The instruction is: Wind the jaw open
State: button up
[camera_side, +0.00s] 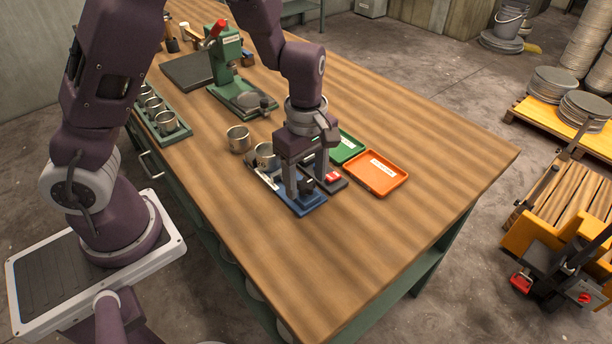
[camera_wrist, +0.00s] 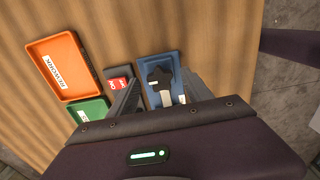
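The blue fixture (camera_side: 312,204) lies on the wooden bench and also shows in the wrist view (camera_wrist: 148,64). A black lobed knob (camera_wrist: 160,76) sits near its end, with a pale metal part (camera_wrist: 166,98) beside it. In the side view the knob (camera_side: 308,186) is partly hidden by my gripper. A metal cup (camera_side: 264,151) stands at the fixture's other end; the jaw itself is hidden. My gripper (camera_side: 307,182) points down over the fixture, its fingers apart on either side of the knob. In the wrist view my gripper (camera_wrist: 159,80) shows no clear contact with the knob.
A control box with a red button (camera_side: 333,177) stands close beside the fixture. Green (camera_side: 348,147) and orange (camera_side: 376,174) trays lie beyond it. A loose cup (camera_side: 238,138), a cup rack (camera_side: 163,121) and a green press (camera_side: 228,65) stand farther back. The near bench is clear.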

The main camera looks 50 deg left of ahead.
aim_at(306, 183)
jog(key=shift+r, duration=0.1)
notch_tip(306, 183, up, 7)
jog(key=shift+f, duration=0.15)
jog(key=shift+r, duration=0.3)
jog(key=s+a+r+m+t, duration=0.1)
jog(key=s+r+m+t, duration=0.1)
jog(key=s+r+m, duration=0.4)
jog(key=s+a+r+m+t, duration=0.1)
jog(key=s+r+m+t, duration=0.2)
jog(key=s+r+m, duration=0.4)
jog(key=s+m, duration=0.5)
jog(key=shift+t, duration=0.3)
